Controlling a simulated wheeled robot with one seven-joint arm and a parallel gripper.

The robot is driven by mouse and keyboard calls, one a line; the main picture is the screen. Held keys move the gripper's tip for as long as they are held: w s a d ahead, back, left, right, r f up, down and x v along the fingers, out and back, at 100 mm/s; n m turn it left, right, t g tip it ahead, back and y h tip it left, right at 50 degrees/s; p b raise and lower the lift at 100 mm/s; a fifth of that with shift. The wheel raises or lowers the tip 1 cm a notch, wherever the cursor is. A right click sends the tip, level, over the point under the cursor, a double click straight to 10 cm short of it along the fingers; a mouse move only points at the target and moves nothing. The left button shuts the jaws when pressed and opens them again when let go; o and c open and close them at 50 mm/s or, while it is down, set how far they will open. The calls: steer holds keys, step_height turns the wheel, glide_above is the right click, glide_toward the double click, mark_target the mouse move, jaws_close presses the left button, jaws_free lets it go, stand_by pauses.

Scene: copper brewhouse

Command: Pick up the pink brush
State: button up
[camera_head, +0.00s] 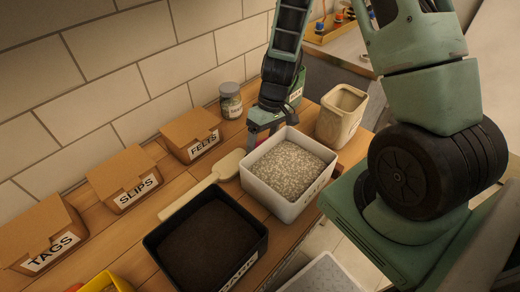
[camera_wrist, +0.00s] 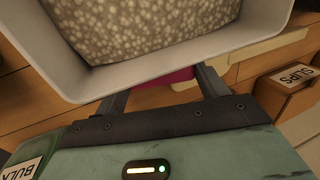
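The pink brush shows in the wrist view only as a small magenta patch (camera_wrist: 172,79) below the rim of the white bin. The bin wall hides most of it. My gripper (camera_wrist: 160,90) has its two dark fingers wide apart, one on each side of the patch, with a gap visible on the left. In the head view my gripper (camera_head: 262,130) points down at the back left corner of the white bin (camera_head: 287,212), which holds speckled grain. My arm and the bin hide the rest of the brush there.
A pale scoop (camera_head: 215,175) lies left of the white bin, behind a black bin (camera_head: 160,245). Boxes marked FELTS (camera_head: 190,135), SLIPS (camera_head: 125,180) and TAGS (camera_head: 42,235) line the wall. A jar (camera_head: 231,102) and a beige canister (camera_head: 340,117) stand nearby.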

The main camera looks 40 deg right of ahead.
steer(key=c, duration=0.3)
steer(key=shift+r, duration=0.15)
steer(key=shift+w+r, duration=0.2)
steer(key=shift+r, duration=0.05)
step_height(320, 180, up, 11)
steer(key=p, duration=0.2)
steer(key=w+a, duration=0.2)
steer(key=w, duration=0.7)
steer(key=w+a+b, duration=0.1)
steer(key=w, duration=0.9)
steer(key=shift+w+a+f, duration=0.15)
steer(key=shift+a, duration=0.25)
